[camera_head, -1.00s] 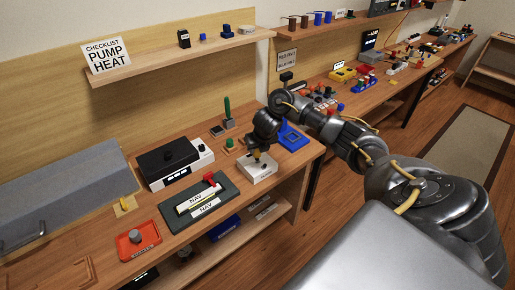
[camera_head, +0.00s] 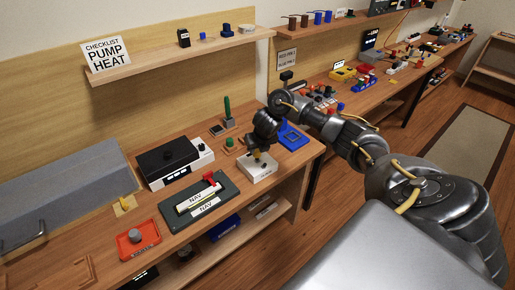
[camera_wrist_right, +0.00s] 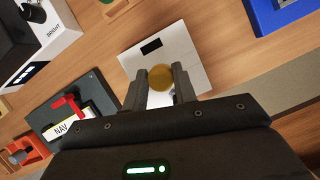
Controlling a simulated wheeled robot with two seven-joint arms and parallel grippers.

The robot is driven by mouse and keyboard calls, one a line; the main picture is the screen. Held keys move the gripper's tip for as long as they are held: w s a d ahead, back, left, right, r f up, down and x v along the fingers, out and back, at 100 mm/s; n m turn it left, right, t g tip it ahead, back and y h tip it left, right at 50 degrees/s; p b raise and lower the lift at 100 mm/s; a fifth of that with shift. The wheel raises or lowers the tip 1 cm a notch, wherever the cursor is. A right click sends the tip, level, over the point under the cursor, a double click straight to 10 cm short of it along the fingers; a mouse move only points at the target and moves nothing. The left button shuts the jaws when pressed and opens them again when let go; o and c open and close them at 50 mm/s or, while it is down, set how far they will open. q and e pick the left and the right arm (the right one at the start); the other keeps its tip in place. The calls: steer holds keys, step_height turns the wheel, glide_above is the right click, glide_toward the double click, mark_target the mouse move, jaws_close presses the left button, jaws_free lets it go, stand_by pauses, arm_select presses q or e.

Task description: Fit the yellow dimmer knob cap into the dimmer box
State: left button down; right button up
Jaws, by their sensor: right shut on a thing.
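The yellow dimmer knob cap (camera_wrist_right: 161,77) shows between the two fingers of my right gripper (camera_wrist_right: 158,88) in the right wrist view. In the head view my right gripper (camera_head: 257,157) points down at the white box, and the cap is mostly hidden there. The gripper is shut on the cap. The white dimmer box (camera_head: 258,171) stands near the right end of the bench; it also shows in the wrist view (camera_wrist_right: 196,58), with a dark window on its top. The cap is over the box's top; I cannot tell whether it is seated. My left gripper is not in view.
Left of the box lies a dark panel (camera_head: 226,188) with NAV labels and a red lever. A black-and-white unit (camera_head: 203,153), a blue frame (camera_head: 294,138) and a red tray (camera_head: 139,252) are also on the bench. The bench's front edge is close to the box.

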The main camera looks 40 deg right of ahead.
steer(key=shift+f+b, duration=1.15)
steer(key=shift+f, duration=0.3)
steer(key=o, duration=1)
steer(key=p+v, duration=0.4)
steer(key=v, duration=0.7)
steer(key=shift+d, duration=0.1)
steer(key=shift+w, duration=0.1)
